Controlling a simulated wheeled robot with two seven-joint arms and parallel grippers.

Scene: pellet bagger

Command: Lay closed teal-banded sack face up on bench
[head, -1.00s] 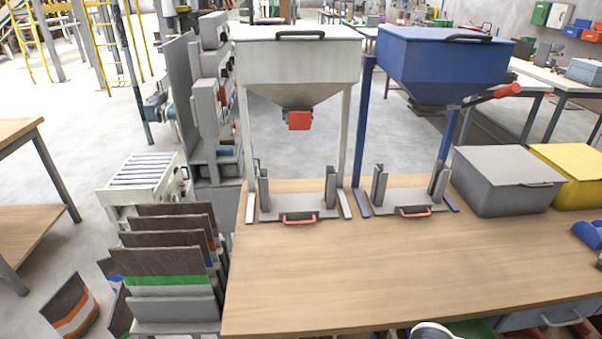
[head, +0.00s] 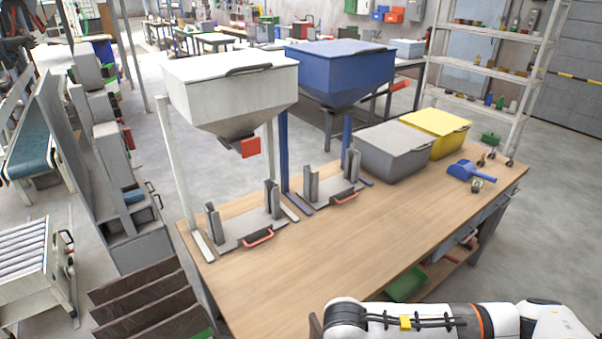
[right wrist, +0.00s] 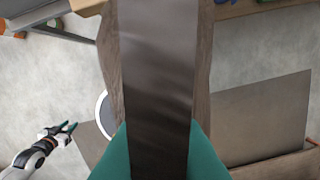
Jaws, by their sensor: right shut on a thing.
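My right gripper (right wrist: 158,135) is shut on a dark brown sack (right wrist: 158,70), with one teal finger on each side of it in the right wrist view. The sack fills the middle of that view; no coloured band shows on it, and I cannot tell which face is turned up. The wooden bench (head: 370,240) runs across the head view. Neither gripper shows in the head view; my white arm is at its lower right.
A white hopper (head: 230,85) and a blue hopper (head: 340,70) stand along the bench's far side. A grey bin (head: 395,150), a yellow bin (head: 437,130) and a blue scoop (head: 465,171) are farther right. Brown sacks (head: 150,300) stand at lower left. The bench's front middle is clear.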

